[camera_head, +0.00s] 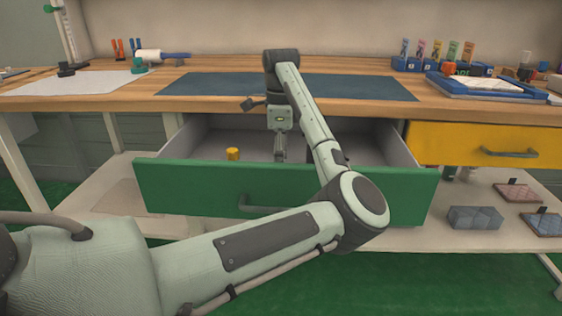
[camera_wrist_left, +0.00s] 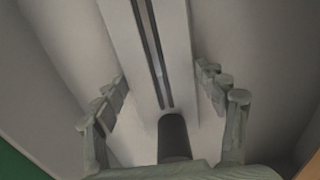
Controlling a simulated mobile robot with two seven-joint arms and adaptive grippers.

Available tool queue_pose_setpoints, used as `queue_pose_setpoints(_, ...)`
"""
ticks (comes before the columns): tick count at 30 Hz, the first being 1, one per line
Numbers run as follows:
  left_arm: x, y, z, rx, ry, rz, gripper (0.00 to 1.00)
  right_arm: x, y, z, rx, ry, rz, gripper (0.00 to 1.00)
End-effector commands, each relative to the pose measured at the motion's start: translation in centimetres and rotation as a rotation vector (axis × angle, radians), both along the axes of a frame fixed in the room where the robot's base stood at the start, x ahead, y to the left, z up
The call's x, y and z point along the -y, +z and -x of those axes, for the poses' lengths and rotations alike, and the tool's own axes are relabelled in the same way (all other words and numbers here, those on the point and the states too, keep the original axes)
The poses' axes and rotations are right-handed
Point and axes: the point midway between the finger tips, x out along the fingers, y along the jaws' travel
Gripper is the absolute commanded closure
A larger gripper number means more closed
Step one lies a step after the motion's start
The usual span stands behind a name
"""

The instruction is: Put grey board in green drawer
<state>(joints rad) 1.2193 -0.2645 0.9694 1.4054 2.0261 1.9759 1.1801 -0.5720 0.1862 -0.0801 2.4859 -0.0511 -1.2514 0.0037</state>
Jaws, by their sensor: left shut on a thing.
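The green drawer (camera_head: 175,188) is pulled open under the bench, with its pale grey inside showing. My left arm reaches over its front, and my left gripper (camera_head: 280,158) points down inside it. In the left wrist view my left gripper (camera_wrist_left: 162,92) has a finger at each side edge of a pale grey strip, which looks like the grey board (camera_wrist_left: 140,45). The strip has dark lengthwise grooves. In the head view I cannot make out the board apart from the gripper. My right gripper is not in view.
A yellow cylinder (camera_head: 232,154) stands in the drawer left of my gripper. A dark cylinder (camera_wrist_left: 173,135) shows between the fingers. A closed yellow drawer (camera_head: 450,145) is at the right. The bench top holds a dark blue mat (camera_head: 215,88) and a blue-framed tray (camera_head: 487,88).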

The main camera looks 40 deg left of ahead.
Motion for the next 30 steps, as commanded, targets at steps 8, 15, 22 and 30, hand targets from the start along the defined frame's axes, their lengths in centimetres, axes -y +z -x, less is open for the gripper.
queue_pose_setpoints(8, 0.0, 0.0, 0.0, 0.0, 0.0, 0.0, 0.07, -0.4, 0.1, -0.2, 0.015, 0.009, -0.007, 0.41)
queue_pose_setpoints(15, 0.0, 0.0, 0.0, 0.0, 0.0, 0.0, 0.07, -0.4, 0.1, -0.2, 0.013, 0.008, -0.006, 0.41)
queue_pose_setpoints(22, 0.0, 0.5, 0.0, 0.001, 0.0, -0.001, 0.07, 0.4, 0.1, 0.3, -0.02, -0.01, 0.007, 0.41)
queue_pose_setpoints(30, 0.1, 6.5, -0.1, 0.005, -0.001, 0.001, 0.07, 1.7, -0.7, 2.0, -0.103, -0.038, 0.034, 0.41)
